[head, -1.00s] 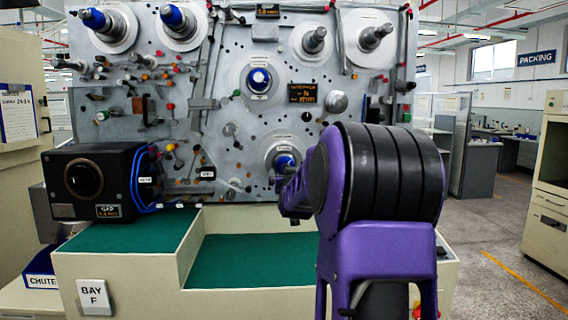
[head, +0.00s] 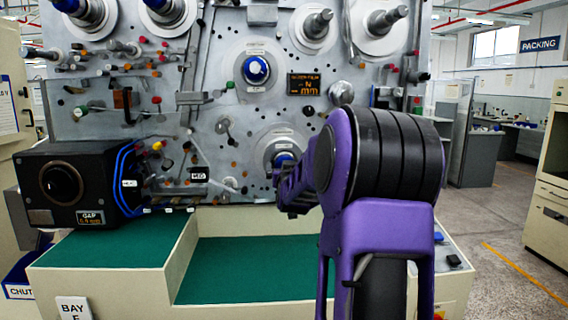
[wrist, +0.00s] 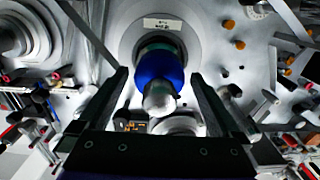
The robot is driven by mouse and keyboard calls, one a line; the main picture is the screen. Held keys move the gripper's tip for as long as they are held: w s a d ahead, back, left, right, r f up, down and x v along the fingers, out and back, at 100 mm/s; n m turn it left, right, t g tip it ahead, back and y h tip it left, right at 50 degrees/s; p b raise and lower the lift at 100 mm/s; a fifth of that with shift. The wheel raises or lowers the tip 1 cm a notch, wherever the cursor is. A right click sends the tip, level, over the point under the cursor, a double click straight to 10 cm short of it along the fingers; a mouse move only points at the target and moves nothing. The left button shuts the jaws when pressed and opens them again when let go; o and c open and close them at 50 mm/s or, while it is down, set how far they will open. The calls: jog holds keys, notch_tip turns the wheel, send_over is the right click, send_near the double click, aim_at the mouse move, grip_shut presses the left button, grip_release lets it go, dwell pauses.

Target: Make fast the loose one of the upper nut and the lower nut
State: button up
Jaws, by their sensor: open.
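The upper nut (head: 256,70) is blue and sits on a spindle at the middle of the grey panel. The lower nut (head: 284,159) is blue, below it, partly hidden by my purple arm. In the wrist view a blue nut (wrist: 160,68), by my arm's place the lower one, shows between my fingers with a rounded silver end in front and a dark green band behind. My gripper (wrist: 161,78) is open, a finger on each side, with gaps to the nut. I cannot tell which nut is loose.
A black box (head: 75,185) with a round dial stands at the left on a green-topped bench (head: 250,268). Pegs, knobs and several other spindles (head: 386,20) crowd the panel around the nuts. Open floor lies at the right.

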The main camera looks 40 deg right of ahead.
jog(key=shift+w+d, duration=0.2)
jog(key=shift+w, duration=0.1)
jog(key=c, duration=1.3)
